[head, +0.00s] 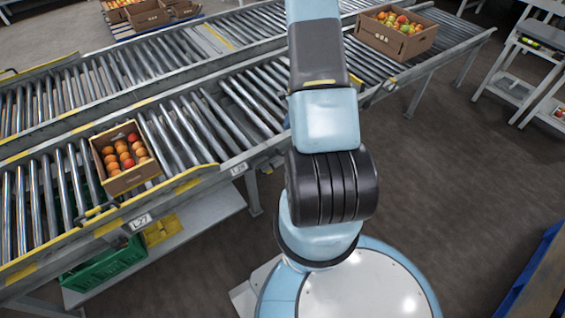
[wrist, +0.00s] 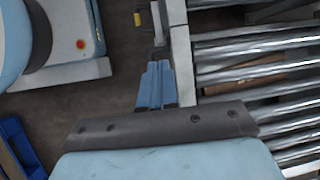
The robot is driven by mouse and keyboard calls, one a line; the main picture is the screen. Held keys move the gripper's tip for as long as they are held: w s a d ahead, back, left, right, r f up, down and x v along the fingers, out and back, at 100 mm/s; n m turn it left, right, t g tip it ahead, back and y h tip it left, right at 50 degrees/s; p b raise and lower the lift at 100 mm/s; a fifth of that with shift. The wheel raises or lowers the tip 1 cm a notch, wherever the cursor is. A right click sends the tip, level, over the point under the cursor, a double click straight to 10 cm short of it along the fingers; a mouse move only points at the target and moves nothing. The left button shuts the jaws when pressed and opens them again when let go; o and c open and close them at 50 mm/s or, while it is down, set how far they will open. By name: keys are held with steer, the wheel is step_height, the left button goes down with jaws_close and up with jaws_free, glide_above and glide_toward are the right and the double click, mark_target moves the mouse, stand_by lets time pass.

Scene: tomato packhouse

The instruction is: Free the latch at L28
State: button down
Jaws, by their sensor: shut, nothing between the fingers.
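The near roller conveyor (head: 215,165) runs diagonally across the head view. On its front rail, a small plate (head: 238,169) seems to read L28, but the print is too small to be sure. I cannot clearly make out a latch beside it. My gripper (wrist: 157,68) shows in the wrist view with its blue fingers together and empty, beside the grey conveyor rail (wrist: 181,60). A small yellow-tipped part (wrist: 137,19) and a dark piece lie just beyond the fingertips; I cannot tell whether either is the latch. My arm hides the gripper in the head view.
A plate L27 (head: 140,221) sits on the rail near a box of tomatoes (head: 128,181). Another tomato box (head: 389,46) stands farther up the conveyor. A green crate (head: 104,264) is below. A stand (head: 515,75) is at the right. Open floor (head: 455,150) lies right of my arm.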

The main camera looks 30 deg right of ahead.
steer(key=s+d+f+m, duration=0.2)
steer(key=s+f, duration=0.2)
steer(key=f, duration=0.5)
steer(key=shift+s+d, duration=0.2)
steer(key=shift+d, duration=0.05)
steer(key=w+a+f, duration=0.1)
steer(key=a+f, duration=0.7)
steer(key=shift+f, duration=0.25)
steer(key=shift+a, duration=0.1)
